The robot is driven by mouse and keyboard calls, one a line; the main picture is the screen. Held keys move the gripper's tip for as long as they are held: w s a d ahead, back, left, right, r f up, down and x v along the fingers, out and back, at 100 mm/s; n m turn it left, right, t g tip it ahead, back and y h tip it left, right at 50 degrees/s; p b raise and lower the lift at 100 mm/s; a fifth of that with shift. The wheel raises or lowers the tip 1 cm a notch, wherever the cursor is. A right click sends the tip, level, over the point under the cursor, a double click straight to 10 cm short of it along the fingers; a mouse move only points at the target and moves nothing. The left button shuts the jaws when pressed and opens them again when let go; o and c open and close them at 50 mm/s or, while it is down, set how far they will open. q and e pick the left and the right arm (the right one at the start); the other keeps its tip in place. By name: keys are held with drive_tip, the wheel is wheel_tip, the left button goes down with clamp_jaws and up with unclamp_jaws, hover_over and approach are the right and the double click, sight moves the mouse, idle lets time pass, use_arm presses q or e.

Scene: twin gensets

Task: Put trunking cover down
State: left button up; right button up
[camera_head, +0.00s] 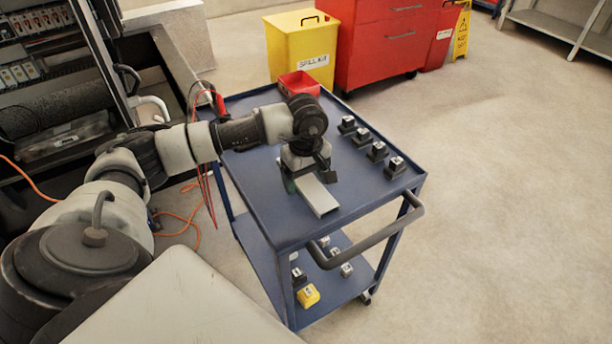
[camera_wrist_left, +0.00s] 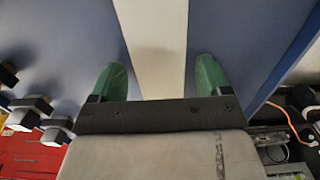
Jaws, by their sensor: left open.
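The trunking cover (camera_head: 320,199) is a pale, flat strip. It lies on the blue top of the cart (camera_head: 262,200), with its near end showing in front of my left gripper (camera_head: 304,180). In the left wrist view the cover (camera_wrist_left: 157,45) runs between the two green fingertips of the left gripper (camera_wrist_left: 160,80), with a gap on each side. The left gripper is open, low over the cart top and around the cover. The wrist and gripper hide the cover's far part in the head view. My right gripper is not in view.
Several dark blocks with pale tops (camera_head: 377,151) stand along the cart's right side. A red bin (camera_head: 299,85) sits at its far end. Red leads (camera_head: 209,185) hang at its left edge. The lower shelf holds small items and a yellow one (camera_head: 308,296). A yellow spill-kit box (camera_head: 300,50) stands behind.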

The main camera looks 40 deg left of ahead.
sight(306, 181)
use_arm(q)
wheel_tip(306, 181, up, 12)
drive_tip(key=shift+b, duration=0.3)
idle(0.6)
